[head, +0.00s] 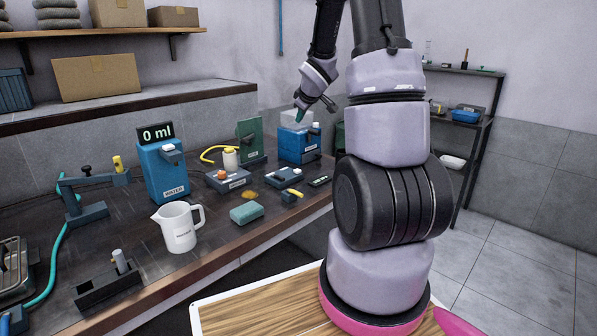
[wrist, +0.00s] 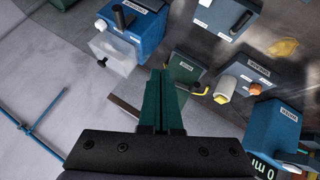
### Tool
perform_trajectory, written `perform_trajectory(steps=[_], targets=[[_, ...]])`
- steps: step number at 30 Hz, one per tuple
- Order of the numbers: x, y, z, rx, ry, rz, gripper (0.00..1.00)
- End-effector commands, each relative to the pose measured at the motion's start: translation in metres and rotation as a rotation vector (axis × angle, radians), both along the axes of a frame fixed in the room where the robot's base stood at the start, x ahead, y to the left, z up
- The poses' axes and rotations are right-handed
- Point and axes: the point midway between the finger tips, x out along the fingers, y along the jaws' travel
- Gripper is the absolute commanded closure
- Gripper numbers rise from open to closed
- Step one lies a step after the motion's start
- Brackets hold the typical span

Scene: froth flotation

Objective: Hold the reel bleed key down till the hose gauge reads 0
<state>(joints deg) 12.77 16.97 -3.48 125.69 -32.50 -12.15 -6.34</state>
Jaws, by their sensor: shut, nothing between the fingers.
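My gripper (head: 300,116) hangs above the back right of the bench in the head view, pointing down. In the wrist view its green fingers (wrist: 164,74) are together, with nothing between them. A green upright unit (head: 250,140) stands below and left of it, with a yellow hose (head: 210,152) close by; the unit also shows just right of the fingertips in the wrist view (wrist: 184,70). I cannot tell for sure whether this is the reel. My gripper appears apart from everything.
A blue box (head: 298,146) with a clear tank stands at the back right. The blue water dispenser (head: 163,172) reads 0 ml. A labelled unit (head: 228,180) with an orange knob, a white jug (head: 178,228) and a green sponge (head: 246,214) are on the bench.

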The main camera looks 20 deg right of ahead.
Motion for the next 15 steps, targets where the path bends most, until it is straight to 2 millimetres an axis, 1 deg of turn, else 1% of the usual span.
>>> perform_trajectory(steps=[1,3,6,10,15], targets=[[0.007,-0.004,-0.020,-0.014,0.010,0.038,1.00],[0.016,-0.006,-0.040,-0.032,0.011,0.096,1.00],[0.023,-0.007,-0.063,-0.048,0.011,0.162,1.00],[0.028,-0.007,-0.082,-0.059,0.010,0.217,1.00],[0.030,-0.007,-0.089,-0.063,0.010,0.241,1.00]])
